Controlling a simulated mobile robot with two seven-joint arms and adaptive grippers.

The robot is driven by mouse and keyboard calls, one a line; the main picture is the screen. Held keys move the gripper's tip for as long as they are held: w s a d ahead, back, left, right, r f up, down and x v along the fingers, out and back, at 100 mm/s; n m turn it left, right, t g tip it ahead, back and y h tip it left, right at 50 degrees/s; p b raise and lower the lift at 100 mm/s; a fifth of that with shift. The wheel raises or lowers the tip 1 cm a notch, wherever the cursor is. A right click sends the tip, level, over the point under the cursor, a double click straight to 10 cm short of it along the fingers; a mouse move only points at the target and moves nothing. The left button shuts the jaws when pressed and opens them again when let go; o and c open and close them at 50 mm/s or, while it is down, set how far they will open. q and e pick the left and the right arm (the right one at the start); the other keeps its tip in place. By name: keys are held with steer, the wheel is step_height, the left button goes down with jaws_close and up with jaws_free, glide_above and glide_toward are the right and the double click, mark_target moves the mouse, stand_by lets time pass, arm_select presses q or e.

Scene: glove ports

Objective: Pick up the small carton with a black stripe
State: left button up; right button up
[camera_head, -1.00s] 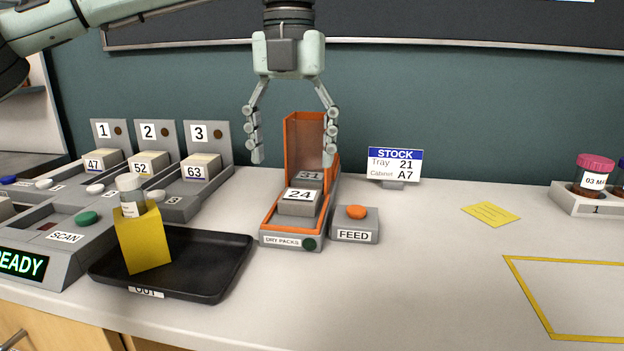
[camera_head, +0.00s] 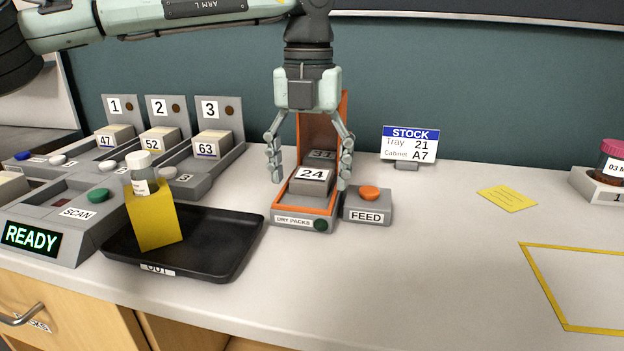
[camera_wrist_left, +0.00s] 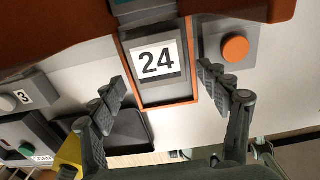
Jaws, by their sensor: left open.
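A small grey carton labelled 24 (camera_head: 311,181) lies at the front of the orange-edged DRY PACKS feeder (camera_head: 305,223), with a carton labelled 31 (camera_head: 321,155) behind it. My left gripper (camera_head: 310,176) is open above the feeder, its fingers on either side of the 24 carton and holding nothing. In the left wrist view the 24 carton (camera_wrist_left: 158,62) lies between the open fingers. Cartons 47 (camera_head: 114,137), 52 (camera_head: 158,141) and 63 (camera_head: 211,146) sit in numbered holders at the left. My right gripper is out of view.
The FEED button box (camera_head: 367,204) stands close right of the feeder. A black OUT tray (camera_head: 225,238) with a yellow block (camera_head: 154,220) and bottle is to its left. A STOCK sign (camera_head: 409,144) stands behind. The counter at right front is mostly clear.

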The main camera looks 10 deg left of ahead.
arm_select(q)
steer(key=c, duration=1.2)
steer(key=shift+r, duration=0.1)
